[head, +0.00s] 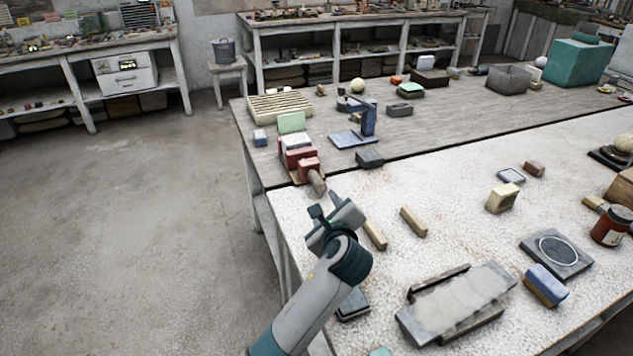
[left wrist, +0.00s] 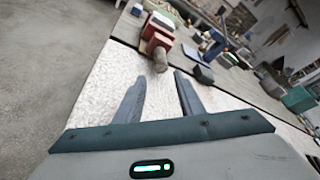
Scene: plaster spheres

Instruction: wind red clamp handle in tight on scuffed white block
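The red clamp (head: 300,160) sits near the left edge of the bench, with the scuffed white block (head: 296,141) between its red parts. Its handle (head: 317,182) points toward me and looks grey-brown at the end. In the left wrist view the clamp (left wrist: 157,42), the white block (left wrist: 162,20) and the handle (left wrist: 160,62) lie just beyond my fingertips. My left gripper (head: 332,212) is open and empty, short of the handle and apart from it. Its two fingers also show spread in the left wrist view (left wrist: 160,82). My right gripper is in neither view.
A blue stand (head: 366,125) and a dark block (head: 369,159) are right of the clamp. Yellowish bars (head: 413,222) lie right of my left gripper. A grey slab (head: 455,302) lies nearer. The speckled bench top (head: 460,235) has free room in its middle.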

